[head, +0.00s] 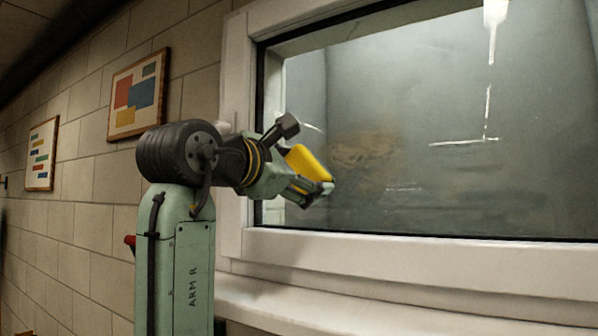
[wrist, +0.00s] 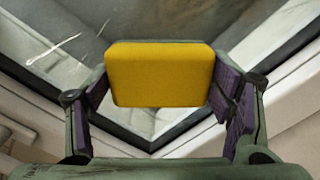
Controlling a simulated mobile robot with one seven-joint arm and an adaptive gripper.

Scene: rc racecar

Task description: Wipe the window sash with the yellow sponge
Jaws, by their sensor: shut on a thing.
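The yellow sponge (head: 308,161) is between the fingers of my gripper (head: 318,190). In the wrist view the sponge (wrist: 160,75) fills the space between the two purple-padded fingers of my gripper (wrist: 160,88), which is shut on it. The window sash (head: 420,248) is a white frame around a large grey pane. In the head view my gripper and the sponge overlap the lower left part of the pane. The wrist view shows a corner of the sash (wrist: 285,95) behind the sponge. I cannot tell whether the sponge touches the glass.
A brownish smudge (head: 365,152) shows on the pane (head: 450,185), right of the sponge. A white sill (head: 400,315) runs below the sash. Two framed pictures, one larger (head: 137,94) and one smaller (head: 42,154), hang on the block wall (head: 85,215) at left.

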